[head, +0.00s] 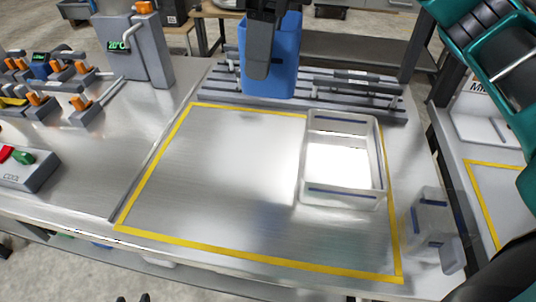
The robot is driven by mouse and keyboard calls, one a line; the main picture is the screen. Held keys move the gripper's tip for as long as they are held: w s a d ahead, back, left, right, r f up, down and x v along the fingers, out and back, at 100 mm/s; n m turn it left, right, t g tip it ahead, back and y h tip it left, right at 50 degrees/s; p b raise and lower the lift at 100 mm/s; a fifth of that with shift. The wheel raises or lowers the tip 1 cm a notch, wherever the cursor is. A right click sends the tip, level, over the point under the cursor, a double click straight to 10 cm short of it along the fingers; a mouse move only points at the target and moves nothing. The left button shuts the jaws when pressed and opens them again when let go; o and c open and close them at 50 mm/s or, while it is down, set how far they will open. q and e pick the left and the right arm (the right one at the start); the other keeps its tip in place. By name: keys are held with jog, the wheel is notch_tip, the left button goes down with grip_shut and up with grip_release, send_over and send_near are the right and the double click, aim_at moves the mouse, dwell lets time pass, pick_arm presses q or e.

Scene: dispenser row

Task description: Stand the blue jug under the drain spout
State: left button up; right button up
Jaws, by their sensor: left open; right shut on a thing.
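The blue jug (285,50) is at the top middle of the head view, at the slatted rack along the back of the steel counter. My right gripper (259,60) is shut on it. A dark finger covers part of the jug's near side, and the jug's top is hidden. I cannot tell whether its base touches the rack. My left gripper is not in view. A grey unit (150,65) with a 20°C display and a pale bent pipe stands at the upper left. I cannot tell which part is the drain spout.
A clear tray (313,160) stands inside the yellow outline, right of centre. A clear container (432,220) stands at the right edge. Orange-handled taps (88,105) and a red-and-green button box (30,170) are at left. The outlined area's left part is clear.

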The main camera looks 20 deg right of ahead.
notch_tip(320, 180, down, 19)
jog(key=shift+r, duration=0.15)
jog(key=shift+b, duration=0.3)
jog(key=shift+f, duration=0.2)
jog(key=o, duration=1.4)
jog(key=shift+r, duration=0.1)
